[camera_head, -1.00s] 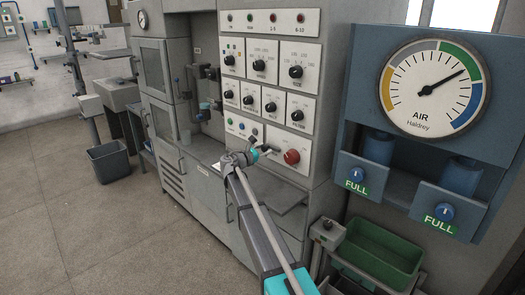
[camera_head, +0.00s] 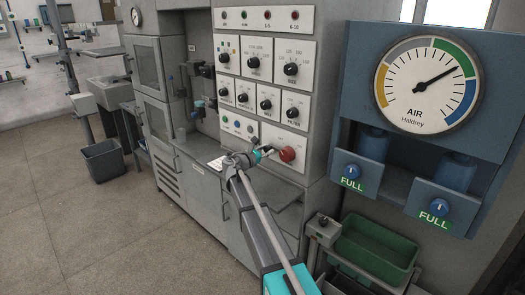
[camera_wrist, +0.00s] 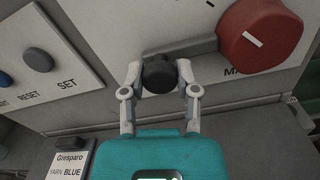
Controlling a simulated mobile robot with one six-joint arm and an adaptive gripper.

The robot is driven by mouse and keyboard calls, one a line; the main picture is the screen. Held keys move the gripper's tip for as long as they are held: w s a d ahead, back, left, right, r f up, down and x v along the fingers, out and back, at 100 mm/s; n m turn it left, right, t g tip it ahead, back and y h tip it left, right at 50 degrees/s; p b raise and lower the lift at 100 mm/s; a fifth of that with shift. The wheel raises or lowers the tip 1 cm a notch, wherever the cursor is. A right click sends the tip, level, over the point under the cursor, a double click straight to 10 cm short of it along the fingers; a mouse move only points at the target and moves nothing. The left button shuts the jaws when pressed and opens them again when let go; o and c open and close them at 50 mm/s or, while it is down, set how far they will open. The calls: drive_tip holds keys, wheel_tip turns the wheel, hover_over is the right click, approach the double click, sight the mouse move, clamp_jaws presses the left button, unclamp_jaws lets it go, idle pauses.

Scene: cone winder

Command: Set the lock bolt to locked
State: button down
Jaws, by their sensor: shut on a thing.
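The lock bolt shows in the wrist view as a grey bar (camera_wrist: 194,47) with a round black knob (camera_wrist: 158,76) at its left end. The bar's right end meets the red main switch (camera_wrist: 260,35), which also shows in the head view (camera_head: 287,154). My gripper (camera_wrist: 160,76) has one finger on each side of the black knob and is shut on it. In the head view my gripper (camera_head: 263,152) is at the lower edge of the control panel, just left of the red switch. The bolt itself is too small to make out there.
Set and reset buttons (camera_wrist: 38,56) are on the panel left of my gripper. A card (camera_wrist: 72,160) reading "Giesparo, yarn blue" lies on the grey shelf below. An air gauge unit (camera_head: 427,84) and a green bin (camera_head: 375,250) stand at the right.

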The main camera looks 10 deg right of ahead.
drive_tip(key=shift+s+d, duration=0.25)
drive_tip(key=shift+c, duration=2)
unclamp_jaws()
drive_tip(key=shift+o, duration=0.3)
drive_tip(key=shift+a, duration=0.2)
drive_tip(key=v, duration=1.1)
drive_tip(key=shift+s+a, duration=0.25)
drive_tip(key=shift+a, duration=0.05)
